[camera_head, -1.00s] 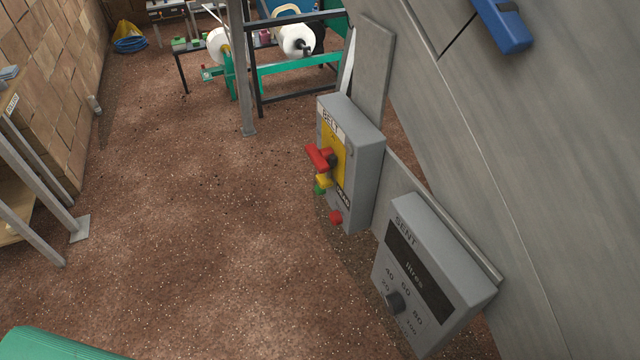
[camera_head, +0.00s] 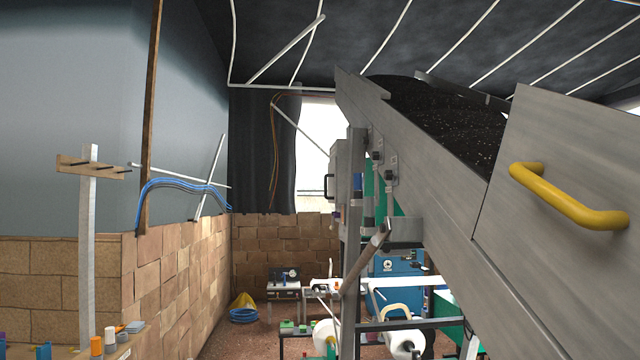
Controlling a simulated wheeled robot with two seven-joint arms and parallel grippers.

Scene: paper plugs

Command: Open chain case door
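A grey metal panel (camera_head: 560,140) with a yellow bar handle (camera_head: 570,200) is at the right edge, on the side of a sloping conveyor (camera_head: 440,170). A straight seam runs along the panel's left edge, and the panel looks closed. No label shows whether it is the chain case door. Part of the panel runs out of the picture on the right. Neither of my grippers is in view, and nothing touches the handle.
A grey cabinet (camera_head: 339,170) with a dark handle stands behind the conveyor frame. White rolls (camera_head: 404,342) sit on a low rack at the bottom. A brick wall (camera_head: 180,285) and a post (camera_head: 88,250) are on the left. Some brown floor (camera_head: 235,343) is clear.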

